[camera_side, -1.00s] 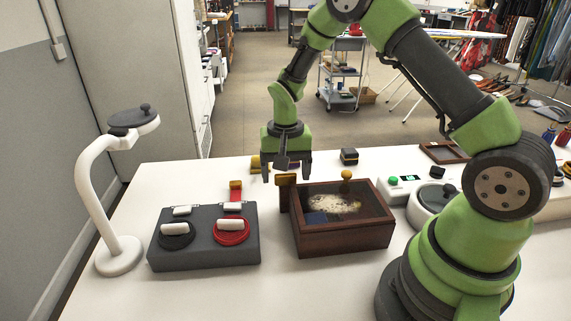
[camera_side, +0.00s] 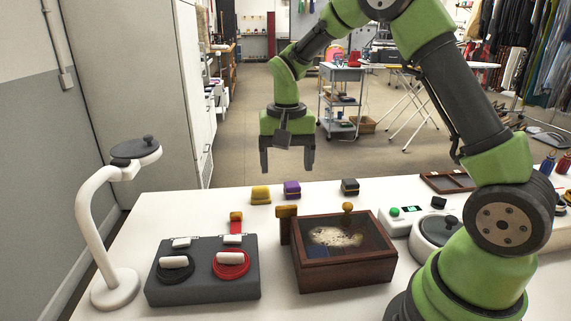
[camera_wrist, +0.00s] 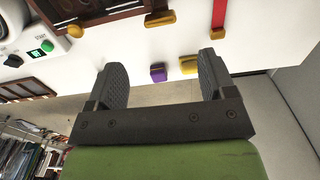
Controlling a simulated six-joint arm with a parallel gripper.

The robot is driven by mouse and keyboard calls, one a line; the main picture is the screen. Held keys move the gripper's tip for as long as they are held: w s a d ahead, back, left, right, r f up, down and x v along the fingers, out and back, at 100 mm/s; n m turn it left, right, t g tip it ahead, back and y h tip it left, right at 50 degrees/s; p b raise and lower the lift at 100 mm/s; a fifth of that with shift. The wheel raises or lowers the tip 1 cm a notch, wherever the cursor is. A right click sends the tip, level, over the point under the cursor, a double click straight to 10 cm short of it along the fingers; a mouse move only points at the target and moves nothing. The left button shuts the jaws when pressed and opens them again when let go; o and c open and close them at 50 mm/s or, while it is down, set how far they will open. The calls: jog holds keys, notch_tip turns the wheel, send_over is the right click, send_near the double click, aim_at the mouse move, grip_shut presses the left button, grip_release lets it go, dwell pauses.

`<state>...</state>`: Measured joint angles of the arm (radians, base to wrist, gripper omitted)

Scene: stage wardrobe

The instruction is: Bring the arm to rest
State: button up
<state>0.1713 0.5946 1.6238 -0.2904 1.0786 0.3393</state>
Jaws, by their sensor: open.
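My gripper (camera_side: 287,160) is open and empty. In the side view it hangs above and beyond the far edge of the white table (camera_side: 120,255), with its fingers pointing down. In the wrist view both dark ribbed fingers of my gripper (camera_wrist: 163,80) stand well apart with nothing between them. A yellow block (camera_side: 260,194) and a purple block (camera_side: 292,190) lie on the table below it. The purple block (camera_wrist: 158,73) and the yellow block (camera_wrist: 188,65) also show past the fingertips in the wrist view.
A wooden box with a glass lid (camera_side: 345,278) stands mid-table. A grey block with red and black rings (camera_side: 203,290) lies left of it. A white lamp (camera_side: 88,215) rises at the left. A dark block (camera_side: 350,187) and a green-button device (camera_side: 400,218) are right. Air around my gripper is clear.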

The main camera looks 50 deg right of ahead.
jog(key=s+a+r+n+t, duration=0.3)
jog(key=s+a+r+t, duration=0.15)
jog(key=s+r, duration=0.55)
jog(key=s+a+r+n+t+y, duration=0.2)
jog(key=s+a+r, duration=0.1)
jog(key=s, duration=0.6)
jog(key=shift+s+a+t, duration=0.15)
jog(key=shift+a+t, duration=0.2)
jog(key=shift+a, duration=0.15)
